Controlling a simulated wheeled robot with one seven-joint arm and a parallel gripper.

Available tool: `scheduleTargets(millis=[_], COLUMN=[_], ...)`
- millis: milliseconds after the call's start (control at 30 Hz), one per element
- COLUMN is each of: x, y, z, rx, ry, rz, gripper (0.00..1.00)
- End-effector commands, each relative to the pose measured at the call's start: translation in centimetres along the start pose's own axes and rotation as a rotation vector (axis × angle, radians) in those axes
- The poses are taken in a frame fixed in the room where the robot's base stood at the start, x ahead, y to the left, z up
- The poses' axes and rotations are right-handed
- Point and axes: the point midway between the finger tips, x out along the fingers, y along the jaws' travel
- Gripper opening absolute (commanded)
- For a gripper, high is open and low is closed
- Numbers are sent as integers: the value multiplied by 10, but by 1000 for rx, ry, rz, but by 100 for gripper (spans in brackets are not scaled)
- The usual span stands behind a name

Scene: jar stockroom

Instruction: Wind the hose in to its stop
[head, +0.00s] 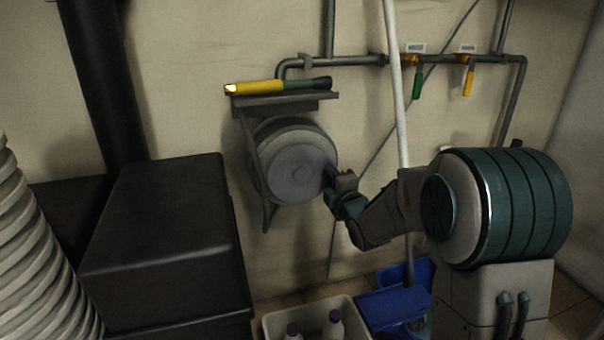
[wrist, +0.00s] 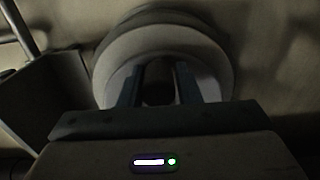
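The hose reel is a round grey drum (head: 297,172) on the wall below a small shelf. Its pale round face also fills the middle of the wrist view (wrist: 208,84). My gripper (head: 329,178) is at the right edge of the drum face. In the wrist view my two fingers (wrist: 158,88) stand apart in front of the drum, with a dark shape between them. That shape may be the crank knob, but it is too dark to tell whether the fingers press on it. I cannot make out the hose or its stop.
A yellow and dark green torch (head: 275,87) lies on the shelf (head: 290,103). A white pole (head: 397,90) stands close behind my arm, in a blue bucket (head: 395,305). A pale bin with bottles (head: 355,318) is below. Black boxes (head: 160,225) stand left. Green (head: 417,85) and yellow (head: 468,82) valve handles hang from a pipe.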

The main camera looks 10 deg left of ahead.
Motion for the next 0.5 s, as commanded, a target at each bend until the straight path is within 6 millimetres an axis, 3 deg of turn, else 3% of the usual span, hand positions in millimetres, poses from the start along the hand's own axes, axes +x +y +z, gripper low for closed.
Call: scheduleTargets(millis=[33, 67, 100, 367, 500], x=[-1, -1, -1, -1, -11], y=[-5, -4, -4, -2, -2], z=[1, 1, 0, -1, -1], rx=[1, 1, 1, 0, 0], ry=[-2, -2, -1, 1, 1], rz=[-9, -9, -8, -5, -5], gripper=[44, 53, 55, 55, 55])
